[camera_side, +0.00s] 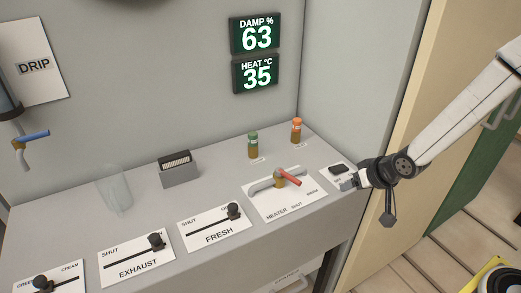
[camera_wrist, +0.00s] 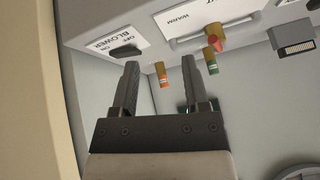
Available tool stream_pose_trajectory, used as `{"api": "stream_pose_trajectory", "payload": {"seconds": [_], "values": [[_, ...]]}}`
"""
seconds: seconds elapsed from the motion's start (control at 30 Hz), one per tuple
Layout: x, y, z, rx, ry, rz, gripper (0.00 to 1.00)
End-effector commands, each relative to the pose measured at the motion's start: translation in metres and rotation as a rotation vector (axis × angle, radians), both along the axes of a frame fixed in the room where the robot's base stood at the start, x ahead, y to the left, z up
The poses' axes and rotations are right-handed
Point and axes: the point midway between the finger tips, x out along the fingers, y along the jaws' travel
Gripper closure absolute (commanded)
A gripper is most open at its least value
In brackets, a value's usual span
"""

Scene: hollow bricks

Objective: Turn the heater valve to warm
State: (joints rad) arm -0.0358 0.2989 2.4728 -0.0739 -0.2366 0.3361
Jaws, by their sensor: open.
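The heater valve has a red handle (camera_side: 290,178) on a brass hub, with a pale pipe beside it, on the white heater plate (camera_side: 271,203). The handle slants to the lower right, on the side of the SHUT and WARM labels; its exact setting is unclear. In the wrist view, the red handle (camera_wrist: 216,35) shows at the upper right, beyond the fingertips. My gripper (camera_side: 346,184) is right of the plate, close to the blower switch and apart from the handle. In the wrist view, my gripper (camera_wrist: 160,68) has its fingers spread with nothing held between them.
The blower switch (camera_side: 339,169) lies between my gripper and the heater plate. A green-capped vial (camera_side: 253,147) and an orange-capped vial (camera_side: 296,131) stand behind the valve. The fresh slider (camera_side: 233,210) is to the left. The heat display (camera_side: 256,75) reads 35.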

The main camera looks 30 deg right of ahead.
Motion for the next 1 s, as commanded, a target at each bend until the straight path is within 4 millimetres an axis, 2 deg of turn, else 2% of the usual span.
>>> {"api": "stream_pose_trajectory", "payload": {"seconds": [1.0], "values": [[-0.083, -0.016, 0.032, -0.127, 0.34, 0.182, 0.42]]}}
